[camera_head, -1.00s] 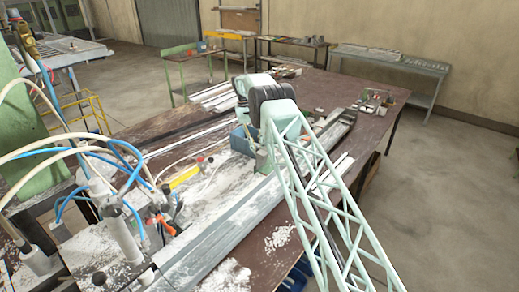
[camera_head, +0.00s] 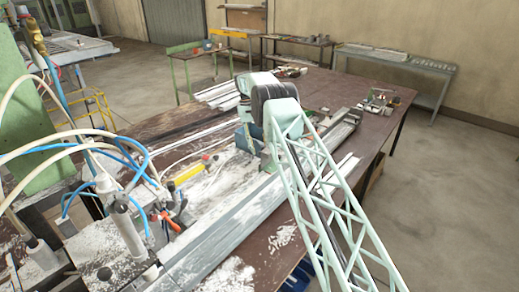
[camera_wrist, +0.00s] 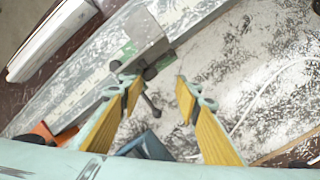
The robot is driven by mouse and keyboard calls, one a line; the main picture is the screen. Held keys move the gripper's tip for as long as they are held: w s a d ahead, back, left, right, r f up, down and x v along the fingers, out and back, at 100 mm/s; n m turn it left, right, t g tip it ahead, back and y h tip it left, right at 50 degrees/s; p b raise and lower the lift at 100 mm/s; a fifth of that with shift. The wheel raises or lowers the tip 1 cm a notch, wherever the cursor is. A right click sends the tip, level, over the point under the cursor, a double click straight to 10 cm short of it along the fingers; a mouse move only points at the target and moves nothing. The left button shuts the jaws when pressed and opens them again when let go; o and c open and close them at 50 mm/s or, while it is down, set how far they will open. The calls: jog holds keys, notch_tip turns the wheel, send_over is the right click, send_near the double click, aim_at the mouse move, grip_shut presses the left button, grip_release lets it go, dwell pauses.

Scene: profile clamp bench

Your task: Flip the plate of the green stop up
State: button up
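The green stop (camera_wrist: 122,56) is on the metal profile rail in the wrist view. It shows green patches, black knobs with a small lever, and a grey metal plate (camera_wrist: 146,28) at its upper side. My gripper (camera_wrist: 157,88) is open, with yellow-padded fingers spread. The left finger's tip overlaps the knob area of the stop in the picture; I cannot tell whether they touch. The right finger is over the dusty bench, apart from the stop. In the head view my arm mostly hides my gripper and the stop.
The long metal rail (camera_head: 228,229) runs along the bench (camera_head: 347,88). A blue object (camera_head: 247,136) stands beside the stop area. A yellow part (camera_head: 188,174) and hoses lie to the left. White profiles (camera_head: 218,94) lie behind.

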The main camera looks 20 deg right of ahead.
jog(key=v, duration=0.7)
dwell(0.6)
jog(key=shift+r, duration=0.15)
dwell(0.3)
